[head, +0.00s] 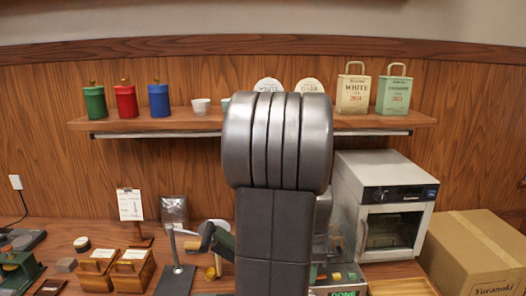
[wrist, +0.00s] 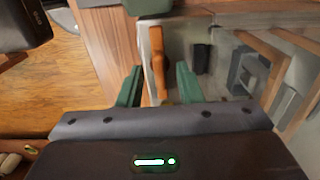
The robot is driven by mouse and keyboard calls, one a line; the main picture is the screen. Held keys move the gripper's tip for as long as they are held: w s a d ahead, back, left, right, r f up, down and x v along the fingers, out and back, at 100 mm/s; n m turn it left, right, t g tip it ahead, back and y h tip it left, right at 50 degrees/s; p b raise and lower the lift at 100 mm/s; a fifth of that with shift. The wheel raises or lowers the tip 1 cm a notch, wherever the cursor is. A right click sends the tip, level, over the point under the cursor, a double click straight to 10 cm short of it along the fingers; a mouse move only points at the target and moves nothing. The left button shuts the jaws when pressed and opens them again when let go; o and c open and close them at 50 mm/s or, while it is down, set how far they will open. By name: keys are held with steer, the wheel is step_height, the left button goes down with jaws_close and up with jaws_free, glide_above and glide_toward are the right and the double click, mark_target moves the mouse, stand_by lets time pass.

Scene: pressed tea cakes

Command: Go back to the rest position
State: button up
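My gripper (wrist: 158,86) shows in the wrist view with two green fingers set wide apart. Nothing is held between them. A narrow orange part (wrist: 158,62) shows beyond and between the fingers, with clear gaps on both sides; I cannot tell what it belongs to. In the head view my grey arm stands upright in the middle and hides much of the counter and the shelf's centre. I cannot make out the gripper clearly there.
A shelf (head: 350,121) holds green, red and blue canisters, cups, round packs and two paper bags (head: 354,94). A white oven (head: 390,195) and a cardboard box (head: 475,250) stand right. Wooden boxes (head: 132,270) and a card on a stand (head: 130,204) are left.

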step_height(320, 180, up, 13)
step_height(320, 180, down, 13)
steer(key=shift+f, duration=0.2)
steer(key=shift+n, duration=0.4)
steer(key=n, duration=0.3)
steer(key=shift+n, duration=0.4)
steer(key=shift+n+p, duration=0.35)
steer(key=shift+n, duration=2.15)
